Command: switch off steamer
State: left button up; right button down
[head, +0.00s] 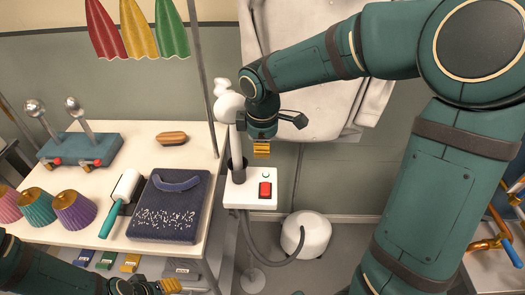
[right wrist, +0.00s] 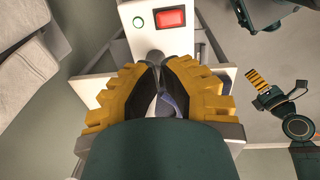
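The steamer has a white control box (head: 236,190) with a red rocker switch (head: 265,189) and a small round green indicator (head: 266,175). In the right wrist view the red switch (right wrist: 171,18) and green indicator (right wrist: 139,22) sit at the top, beyond my fingers. My right gripper (head: 261,150) is above the box, apart from the switch. Its yellow fingers (right wrist: 156,66) are together with nothing between them. My left gripper (head: 170,285) is low at the left, its yellow fingertips together; it also shows in the right wrist view (right wrist: 258,79).
The white steamer head (head: 229,104) stands on the box's left, close to my right wrist. A hose runs to a round white base (head: 306,236) on the floor. A white garment (head: 290,60) hangs behind my right arm. The table (head: 140,140) at left holds a folded dark cloth (head: 170,215).

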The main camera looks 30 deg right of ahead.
aim_at(264, 182)
jog(key=c, duration=1.7)
grip_release()
grip_shut()
jog(key=shift+s+f+p, duration=0.2)
jog(key=shift+s+p, duration=0.05)
jog(key=shift+p, duration=0.7)
jog(key=shift+d, duration=0.15)
jog(key=shift+f, duration=0.15)
jog(key=f+b, duration=0.1)
jog(key=f, duration=0.3)
jog(key=w+f, duration=0.1)
jog(key=f, duration=0.4)
jog(key=d+f+b, duration=0.1)
jog(key=f, duration=0.3)
jog(key=shift+w+f+b, duration=0.25)
jog(key=shift+f+b, duration=0.1)
